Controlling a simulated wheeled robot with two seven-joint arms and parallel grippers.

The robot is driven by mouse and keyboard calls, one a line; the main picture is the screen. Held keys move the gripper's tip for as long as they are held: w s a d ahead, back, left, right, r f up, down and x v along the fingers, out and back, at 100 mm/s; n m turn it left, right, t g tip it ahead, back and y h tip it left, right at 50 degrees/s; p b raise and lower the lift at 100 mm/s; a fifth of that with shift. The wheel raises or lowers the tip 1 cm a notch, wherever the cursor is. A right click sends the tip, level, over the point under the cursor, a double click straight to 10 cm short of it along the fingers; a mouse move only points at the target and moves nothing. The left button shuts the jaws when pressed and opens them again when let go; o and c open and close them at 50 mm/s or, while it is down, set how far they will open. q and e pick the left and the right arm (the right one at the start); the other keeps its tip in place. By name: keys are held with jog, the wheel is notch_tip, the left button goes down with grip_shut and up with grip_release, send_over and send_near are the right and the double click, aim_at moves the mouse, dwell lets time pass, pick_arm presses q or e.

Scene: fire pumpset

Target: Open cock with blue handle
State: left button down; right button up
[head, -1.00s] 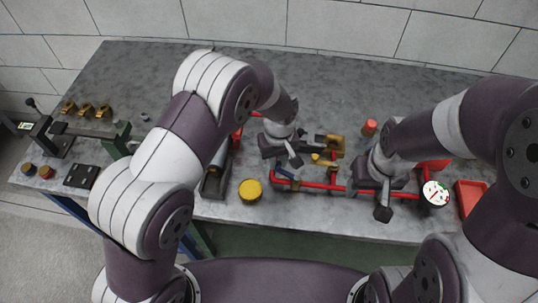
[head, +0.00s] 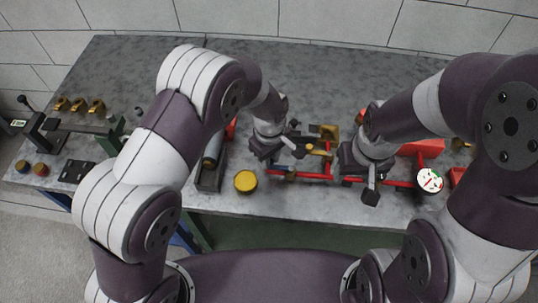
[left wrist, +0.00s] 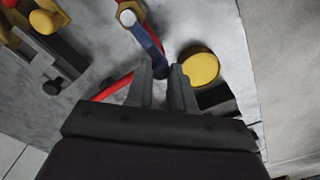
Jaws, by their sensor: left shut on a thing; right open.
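The blue handle (left wrist: 147,42) of the cock shows in the left wrist view as a long lever with a pale round knob at its far end. Its near, dark end lies between the fingertips of my left gripper (left wrist: 164,74), which is shut on it. In the head view my left gripper (head: 272,150) is over the red pipework, and only a bit of the blue handle (head: 281,168) shows beneath it. My right gripper (head: 362,176) is over the right part of the pipes; its fingertips are hard to make out.
Red pipes (head: 318,177) with brass fittings run along the bench's front. A yellow round cap (head: 245,181) stands left of them, close to the handle. A white gauge (head: 429,180) is at right. A vise-like tool (head: 40,124) and brass parts lie far left. The bench's back is clear.

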pick_arm(q)
jog(key=shift+w+r, duration=0.1)
jog(key=c, duration=1.3)
grip_release()
jog(key=o, duration=0.3)
jog(key=shift+d, duration=0.1)
jog(key=shift+r, duration=0.2)
notch_tip(320, 180, up, 12)
jog(key=shift+r+b, duration=0.15)
jog(key=shift+b, duration=1)
jog(key=shift+s, duration=0.2)
